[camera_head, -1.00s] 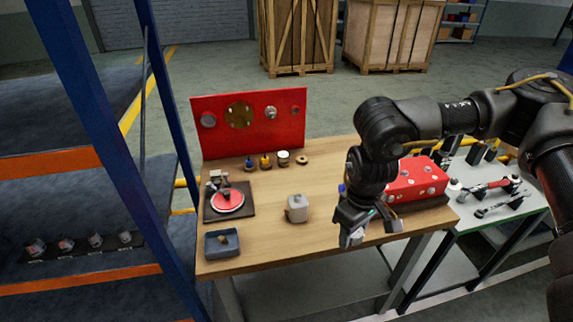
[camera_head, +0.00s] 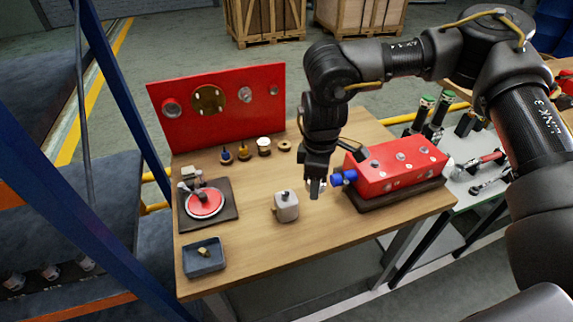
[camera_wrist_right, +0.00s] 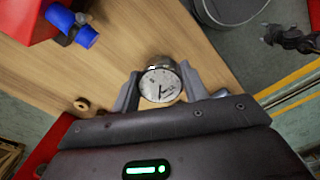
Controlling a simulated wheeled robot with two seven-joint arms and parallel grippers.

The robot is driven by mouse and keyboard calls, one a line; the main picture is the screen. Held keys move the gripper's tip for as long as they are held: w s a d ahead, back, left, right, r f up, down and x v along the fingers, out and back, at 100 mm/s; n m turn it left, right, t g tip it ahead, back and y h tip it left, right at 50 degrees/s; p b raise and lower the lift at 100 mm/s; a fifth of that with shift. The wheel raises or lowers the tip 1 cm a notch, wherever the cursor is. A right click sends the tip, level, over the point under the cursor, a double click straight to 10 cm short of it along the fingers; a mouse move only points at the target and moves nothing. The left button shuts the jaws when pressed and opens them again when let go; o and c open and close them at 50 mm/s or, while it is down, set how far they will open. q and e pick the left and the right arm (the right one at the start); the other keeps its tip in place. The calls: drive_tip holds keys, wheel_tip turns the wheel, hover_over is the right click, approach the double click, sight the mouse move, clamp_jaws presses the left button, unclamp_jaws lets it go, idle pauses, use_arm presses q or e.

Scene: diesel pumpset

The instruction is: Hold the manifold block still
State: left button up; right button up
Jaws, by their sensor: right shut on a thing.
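The red manifold block (camera_head: 400,168) sits on a dark base at the right of the wooden table, with round fittings on its faces. A blue fitting (camera_head: 343,178) sticks out of its left end. My right gripper (camera_head: 316,187) is beside that end, above the table and apart from the block. In the right wrist view my right gripper (camera_wrist_right: 160,84) is shut on a round dial gauge (camera_wrist_right: 160,86), its white face towards the camera. The block's red corner (camera_wrist_right: 22,18) and the blue fitting (camera_wrist_right: 75,26) show at the upper left there.
A grey cup-like part (camera_head: 286,207) stands near the gripper. A red panel (camera_head: 217,105) stands at the back, small parts (camera_head: 264,147) before it. A dark tray (camera_head: 204,258) and a red disc (camera_head: 204,203) are at the left. The table's front middle is clear.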

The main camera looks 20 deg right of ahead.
use_arm(q)
drive_tip(key=shift+w+d+f+b, duration=0.1)
drive_tip(key=shift+w+f+b, duration=0.9)
drive_tip(key=shift+f, duration=0.25)
use_arm(e)
drive_tip(key=w+a+r+n, duration=0.1)
drive_tip(key=w+a+n, duration=0.4)
drive_tip(key=n, duration=0.7)
drive_tip(key=shift+w+a+r+n, duration=0.15)
drive_tip(key=shift+w+a+n, duration=0.2)
drive_tip(key=shift+w, duration=0.3)
use_arm(q)
drive_tip(key=shift+r, duration=0.15)
use_arm(e)
drive_tip(key=shift+d, duration=0.15)
use_arm(q)
drive_tip(key=shift+f+b, duration=0.7)
drive_tip(key=shift+f, duration=0.15)
use_arm(e)
drive_tip(key=shift+w+f, duration=0.1)
drive_tip(key=shift+f, duration=1.2)
